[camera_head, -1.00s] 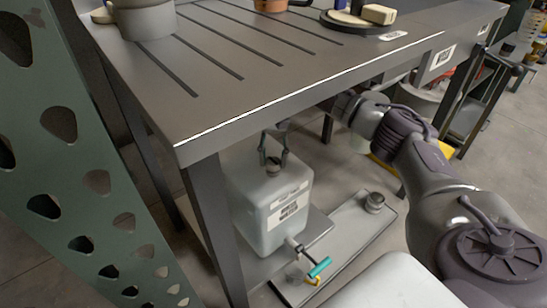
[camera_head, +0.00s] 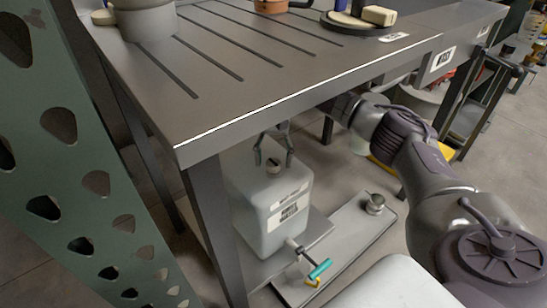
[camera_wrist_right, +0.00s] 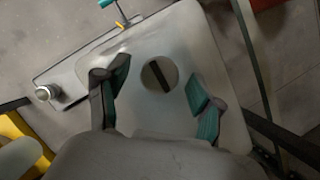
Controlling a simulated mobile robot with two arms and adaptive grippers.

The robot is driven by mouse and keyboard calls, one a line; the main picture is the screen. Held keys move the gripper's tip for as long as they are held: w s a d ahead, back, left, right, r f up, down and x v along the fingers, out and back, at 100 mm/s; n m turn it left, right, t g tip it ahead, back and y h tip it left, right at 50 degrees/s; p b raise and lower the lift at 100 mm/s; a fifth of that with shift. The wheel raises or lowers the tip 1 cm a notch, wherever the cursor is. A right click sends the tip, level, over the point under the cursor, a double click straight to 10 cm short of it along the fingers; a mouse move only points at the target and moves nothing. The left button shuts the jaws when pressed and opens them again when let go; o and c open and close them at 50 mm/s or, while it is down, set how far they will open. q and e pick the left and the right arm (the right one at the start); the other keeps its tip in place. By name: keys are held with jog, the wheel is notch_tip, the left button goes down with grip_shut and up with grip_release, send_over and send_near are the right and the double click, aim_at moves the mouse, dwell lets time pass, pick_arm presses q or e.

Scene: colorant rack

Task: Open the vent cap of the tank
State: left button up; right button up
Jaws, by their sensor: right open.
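The white tank (camera_head: 261,205) stands on a low shelf under the table, with labels on its front and a turquoise-handled tap (camera_head: 319,268) low down. The vent cap (camera_head: 273,166) is a round grey cap with a dark slot, on the tank's top; it also shows in the right wrist view (camera_wrist_right: 159,75). My right gripper (camera_head: 273,157) is above the tank top. Its open fingers stand on both sides of the cap, with gaps visible in the right wrist view (camera_wrist_right: 152,88). My left gripper is not in view.
The slotted tabletop (camera_head: 255,75) overhangs the tank and my right arm. A table leg (camera_head: 214,225) stands left of the tank. A grey tray (camera_head: 345,235) with a small metal cup (camera_head: 375,203) lies to its right. A green perforated post (camera_head: 75,170) is at left.

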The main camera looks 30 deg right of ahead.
jog(key=v, duration=0.7)
jog(key=shift+r, duration=0.2)
jog(key=shift+w, duration=0.1)
